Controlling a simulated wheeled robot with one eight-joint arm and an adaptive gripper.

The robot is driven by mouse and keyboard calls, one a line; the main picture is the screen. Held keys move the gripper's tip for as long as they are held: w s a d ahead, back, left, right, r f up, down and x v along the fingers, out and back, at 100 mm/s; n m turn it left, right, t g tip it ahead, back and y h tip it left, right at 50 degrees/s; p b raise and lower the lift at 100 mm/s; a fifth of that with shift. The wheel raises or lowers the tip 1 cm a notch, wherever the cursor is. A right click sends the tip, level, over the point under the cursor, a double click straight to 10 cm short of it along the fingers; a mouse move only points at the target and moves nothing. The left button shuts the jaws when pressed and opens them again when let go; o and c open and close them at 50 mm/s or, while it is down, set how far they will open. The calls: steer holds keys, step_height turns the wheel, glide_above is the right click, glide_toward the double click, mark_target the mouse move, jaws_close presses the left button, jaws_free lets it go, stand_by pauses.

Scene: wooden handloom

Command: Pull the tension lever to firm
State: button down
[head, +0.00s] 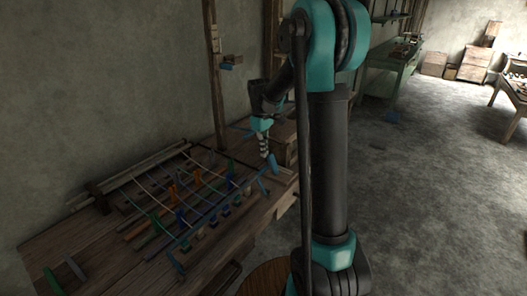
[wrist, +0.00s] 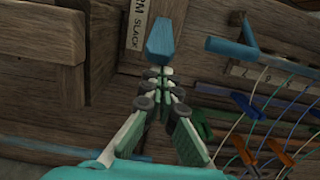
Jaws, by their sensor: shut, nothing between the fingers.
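A blue lever handle (wrist: 166,38), likely the tension lever, stands just beyond my fingertips in the wrist view. A pale label (wrist: 139,25) beside it reads "SLACK" with part of another word ending in "RM". My gripper (wrist: 166,74) is shut, with its fingertips together and nothing between them. The tips point at the near end of the handle; I cannot tell whether they touch it. In the head view my gripper (head: 264,153) hangs over the right end of the loom, close beside a blue piece (head: 273,164) that looks like the same handle.
The wooden loom bench (head: 95,245) carries several coloured threads and pegs to the left of my gripper. A blue bar (wrist: 232,49) lies right of the handle in the wrist view. A wooden post (head: 213,75) rises behind. Open floor (head: 430,190) lies to the right.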

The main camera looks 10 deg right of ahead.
mark_target(270, 155)
steer(key=shift+s+d+r+t+y, duration=0.15)
steer(key=shift+s+d+t+y, duration=0.1)
steer(key=shift+t+y, duration=0.05)
steer(key=shift+d, duration=0.1)
steer(key=shift+s+d+r+t+y, duration=0.25)
steer(key=shift+s+d+t+y, duration=0.2)
steer(key=shift+s, duration=0.05)
steer(key=shift+s+d+r+t+y, duration=0.2)
steer(key=shift+s+d+t+y, duration=0.2)
steer(key=shift+s+t+y, duration=0.05)
steer(key=shift+s+d+r+t+y, duration=0.15)
steer(key=shift+s+d+t+y, duration=0.45)
steer(key=shift+d+t+y, duration=0.1)
steer(key=shift+s+d+t+y, duration=0.75)
steer(key=shift+s+t+y, duration=0.05)
steer(key=shift+t+y, duration=0.1)
steer(key=shift+r, duration=0.15)
steer(key=shift+r, duration=0.65)
